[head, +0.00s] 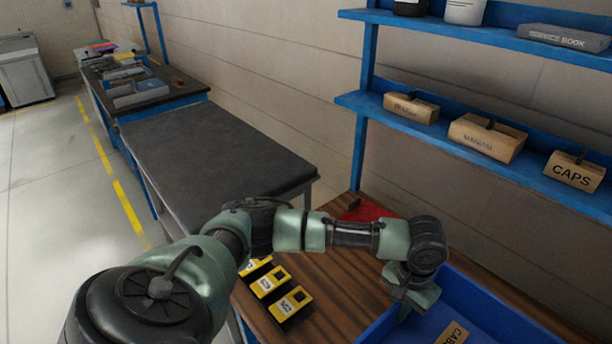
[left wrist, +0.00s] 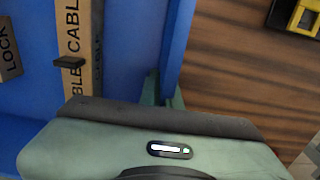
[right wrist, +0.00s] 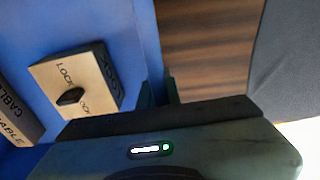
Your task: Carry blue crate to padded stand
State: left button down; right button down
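The blue crate (head: 480,299) is at the lower right of the head view, on the wooden bench and partly cut off. My left gripper (head: 408,294) points down at its left wall. In the left wrist view its fingers (left wrist: 164,92) are close together on either side of the crate wall (left wrist: 180,40), shut on it. The right wrist view shows my right gripper's fingers (right wrist: 159,92) likewise shut on a crate wall (right wrist: 146,40). My right arm is outside the head view. The padded stand (head: 215,150), with a dark grey top, is clear beyond the wooden bench.
Wooden boxes marked CABLE (left wrist: 88,50) and LOCK (right wrist: 85,78) lie in the crate. Several yellow-black blocks (head: 270,282) and a red item (head: 366,212) are on the wooden bench (head: 335,290). Blue shelves (head: 470,150) stand behind. Open floor (head: 50,200) is left.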

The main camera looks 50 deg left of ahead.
aim_at(178, 140)
jog(key=z, duration=0.7)
jog(key=k+j+z, duration=0.1)
jog(key=z, duration=0.25)
jog(key=k+z, duration=0.45)
jog(key=z, duration=0.3)
jog(key=k+j+z, duration=0.15)
jog(key=k+z, duration=0.3)
jog(key=k+l+z, duration=0.1)
jog(key=k+z, duration=0.35)
jog(key=k, duration=0.15)
jog(key=k+j, duration=0.1)
jog(key=k, duration=0.95)
jog(key=k+u, duration=0.4)
jog(key=k, duration=0.7)
jog(key=k+j+u, duration=0.2)
jog(key=k, duration=0.85)
jog(key=k+u, duration=0.1)
jog(key=u, duration=1.95)
